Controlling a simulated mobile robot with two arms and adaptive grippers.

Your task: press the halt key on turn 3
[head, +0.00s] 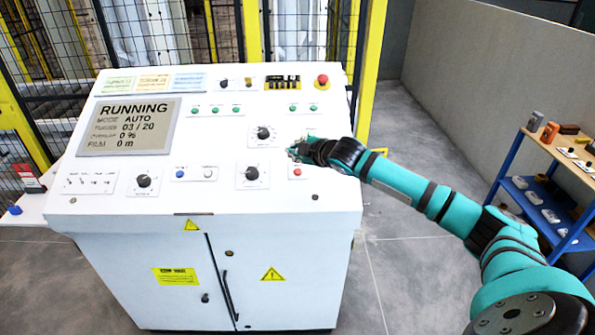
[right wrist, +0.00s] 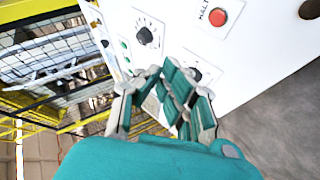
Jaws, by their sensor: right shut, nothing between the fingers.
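The halt key is a round red button (head: 297,172) on a white plate at the lower right of the sloped console panel (head: 225,130). In the right wrist view the red button (right wrist: 218,17) lies beside the lettering "HALT". My right gripper (head: 295,152) is shut and empty over the panel, just above the button in the head picture. In the right wrist view the closed fingertips (right wrist: 162,73) lie below and left of the button, apart from it. The screen (head: 131,127) reads RUNNING, AUTO, turns 03 / 20, film 0 m. My left gripper is out of view.
Black knobs (head: 251,173) and blue and white buttons share the panel's lower row. A red mushroom button (head: 322,79) sits at the top right. A yellow-framed fence (head: 367,70) stands behind. A blue shelf (head: 512,185) stands at the right, with clear floor between.

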